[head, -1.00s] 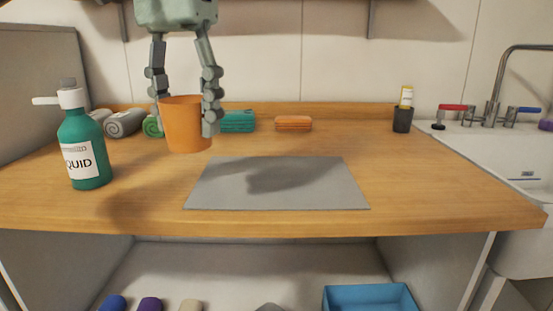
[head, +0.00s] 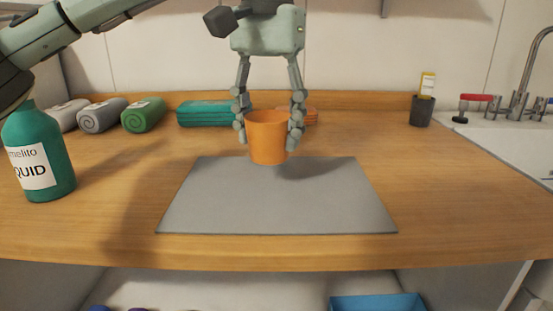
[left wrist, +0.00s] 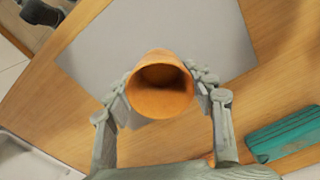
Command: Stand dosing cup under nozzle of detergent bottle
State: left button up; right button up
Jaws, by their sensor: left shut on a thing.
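The orange dosing cup (head: 267,138) is held upright over the back part of the grey mat (head: 275,205). My left gripper (head: 268,128) is shut on it, one finger on each side. In the left wrist view the cup (left wrist: 160,88) shows its open, empty-looking mouth between the fingers. The green detergent bottle (head: 38,160) stands at the left of the counter. Its top and nozzle are hidden behind my left arm. My right gripper is in neither view.
Rolled towels (head: 100,116) lie at the back left. A teal folded stack (head: 207,113) lies behind the cup. A dark holder (head: 421,110) stands at the back right, near the sink (head: 510,148). Bare counter lies between bottle and mat.

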aim_at(277, 158)
pick_arm(q)
jog(key=shift+w+d+f, duration=0.2)
jog(key=shift+d+f, duration=0.2)
jog(key=shift+d, duration=0.15)
jog(key=shift+f, duration=1.95)
jog(key=shift+f, duration=0.15)
jog(key=o, duration=1)
jog(key=shift+c, duration=0.2)
